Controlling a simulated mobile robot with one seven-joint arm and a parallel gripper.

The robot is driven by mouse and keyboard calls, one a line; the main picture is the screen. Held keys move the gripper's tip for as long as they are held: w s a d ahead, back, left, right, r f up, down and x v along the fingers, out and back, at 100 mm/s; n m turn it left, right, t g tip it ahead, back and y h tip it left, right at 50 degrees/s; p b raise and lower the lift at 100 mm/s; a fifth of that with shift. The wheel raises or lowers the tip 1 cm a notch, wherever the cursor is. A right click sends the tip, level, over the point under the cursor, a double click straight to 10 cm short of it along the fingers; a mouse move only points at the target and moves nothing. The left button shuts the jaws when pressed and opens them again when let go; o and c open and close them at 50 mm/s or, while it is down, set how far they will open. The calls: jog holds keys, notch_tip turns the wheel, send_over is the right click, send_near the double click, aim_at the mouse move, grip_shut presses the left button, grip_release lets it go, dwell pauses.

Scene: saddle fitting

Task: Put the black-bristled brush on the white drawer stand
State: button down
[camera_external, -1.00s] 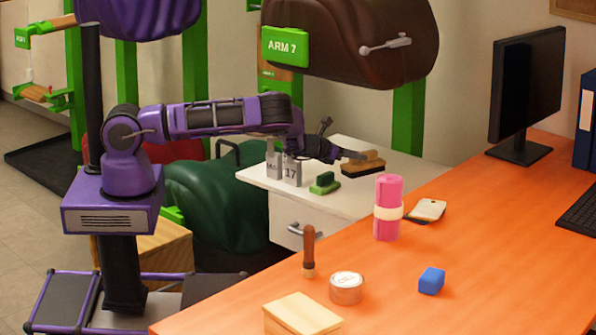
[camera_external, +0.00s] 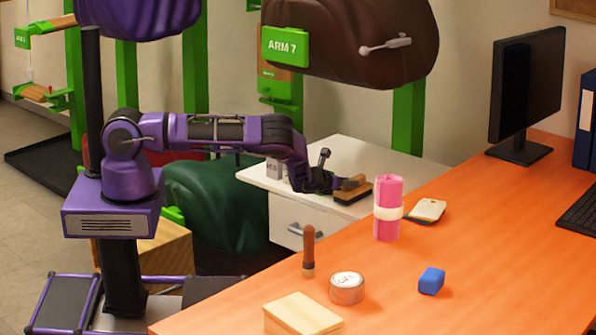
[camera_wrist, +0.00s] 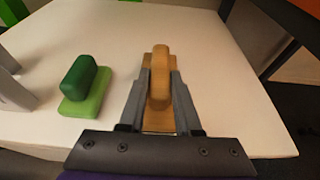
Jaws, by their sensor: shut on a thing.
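The brush (camera_external: 353,192) has a tan wooden handle and a dark underside. It shows at the front right part of the white drawer stand (camera_external: 345,150). In the wrist view the brush handle (camera_wrist: 160,75) stands between the two fingers. My gripper (camera_external: 338,184) is shut on this handle, and it also shows in the wrist view (camera_wrist: 159,95). The white top (camera_wrist: 235,110) spreads out under and around the brush. I cannot tell whether the brush touches the top or hangs just above it. The bristles are mostly hidden.
A green block-handled brush (camera_wrist: 86,85) lies left of my gripper on the stand. Grey weights (camera_external: 274,168) stand at its left. A pink roll (camera_external: 388,210) stands close by on the orange desk (camera_external: 480,270). The back of the stand top is clear.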

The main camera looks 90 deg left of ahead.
jog(key=shift+f, duration=0.3)
jog(key=shift+f, duration=0.1)
jog(key=shift+f, duration=0.1)
jog(key=c, duration=0.6)
grip_release()
jog(key=shift+d+r, duration=0.15)
jog(key=shift+r, duration=0.1)
jog(key=p+v, duration=0.1)
jog(key=v, duration=1)
jog(key=shift+s+d+p, duration=0.2)
jog(key=shift+s+p, duration=0.15)
